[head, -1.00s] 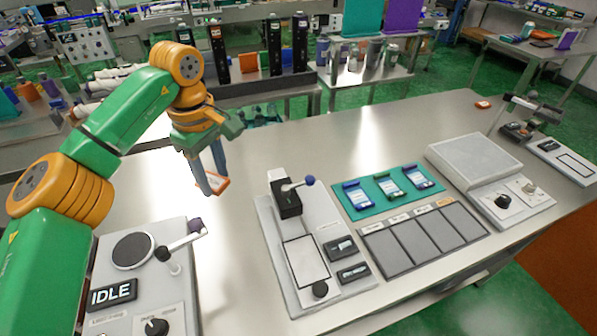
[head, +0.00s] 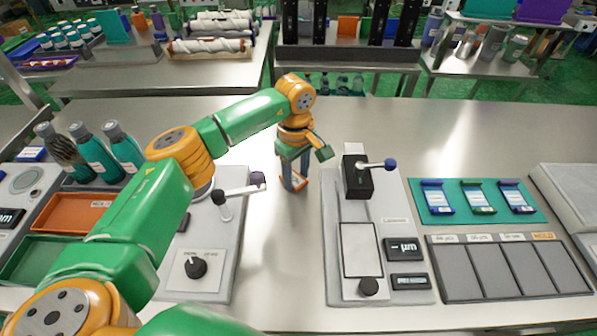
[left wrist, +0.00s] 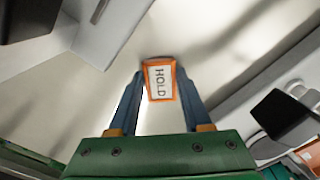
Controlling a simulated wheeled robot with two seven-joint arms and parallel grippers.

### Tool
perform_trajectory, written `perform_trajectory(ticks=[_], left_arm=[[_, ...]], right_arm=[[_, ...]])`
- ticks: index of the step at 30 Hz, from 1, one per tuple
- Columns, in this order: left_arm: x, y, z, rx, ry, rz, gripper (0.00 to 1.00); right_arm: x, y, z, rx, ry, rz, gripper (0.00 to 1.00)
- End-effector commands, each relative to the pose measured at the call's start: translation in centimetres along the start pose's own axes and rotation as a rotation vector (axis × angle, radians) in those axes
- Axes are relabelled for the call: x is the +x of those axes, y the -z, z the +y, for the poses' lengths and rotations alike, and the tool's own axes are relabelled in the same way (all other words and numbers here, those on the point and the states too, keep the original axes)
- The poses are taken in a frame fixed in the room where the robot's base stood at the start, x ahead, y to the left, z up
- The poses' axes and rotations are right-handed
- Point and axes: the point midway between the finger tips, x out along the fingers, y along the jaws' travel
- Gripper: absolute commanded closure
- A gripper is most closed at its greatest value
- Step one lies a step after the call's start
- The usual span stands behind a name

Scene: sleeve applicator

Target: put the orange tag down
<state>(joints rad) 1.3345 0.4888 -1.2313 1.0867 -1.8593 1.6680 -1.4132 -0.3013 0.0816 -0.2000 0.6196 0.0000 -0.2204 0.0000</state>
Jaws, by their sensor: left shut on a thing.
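The orange tag (left wrist: 160,82) has an orange frame around a white face that reads HOLD. My left gripper (left wrist: 159,90) is shut on it, with one blue-grey finger on each side in the left wrist view. In the head view the left gripper (head: 293,184) points down over the bare table between two grey stations, and a bit of the orange tag (head: 301,182) shows at its fingertips. I cannot tell whether the tag touches the table. My right gripper is not in view.
A grey station with a black block (head: 357,178) and blue-knobbed lever stands close to the right. Another with a dial (head: 196,267) stands to the left. Further right are a teal mat (head: 463,217) and grey slots. An orange tray (head: 75,212) lies left. The table behind is clear.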

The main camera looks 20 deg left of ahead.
Motion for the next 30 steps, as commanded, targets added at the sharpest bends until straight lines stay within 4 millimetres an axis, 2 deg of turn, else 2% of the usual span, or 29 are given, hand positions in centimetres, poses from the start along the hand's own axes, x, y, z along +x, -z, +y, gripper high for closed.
perform_trajectory(ticks=[10, 11, 13, 14, 21, 25, 30], left_arm=[[0.8, 0.0, 0.0, 0.000, -0.001, 0.001, 1.00], [0.6, 0.0, 0.0, 0.000, -0.001, 0.001, 0.43], [0.6, 0.0, 0.0, 0.000, -0.001, 0.001, 0.24], [0.6, 0.0, 0.0, 0.000, -0.001, 0.001, 0.21], [0.6, 0.0, 0.0, 0.000, -0.001, 0.001, 0.21], [-0.1, 0.0, 0.1, 0.000, -0.004, 0.001, 0.21], [-3.9, 0.1, 0.1, -0.001, -0.007, 0.003, 0.21]], right_arm=[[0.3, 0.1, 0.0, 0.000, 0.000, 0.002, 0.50], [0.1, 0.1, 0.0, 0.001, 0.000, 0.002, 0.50], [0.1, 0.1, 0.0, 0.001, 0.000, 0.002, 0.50], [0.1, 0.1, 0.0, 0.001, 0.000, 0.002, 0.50], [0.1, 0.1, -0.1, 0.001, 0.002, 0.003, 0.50], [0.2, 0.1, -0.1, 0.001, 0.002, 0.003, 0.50], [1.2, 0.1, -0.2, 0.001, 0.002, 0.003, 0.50]])
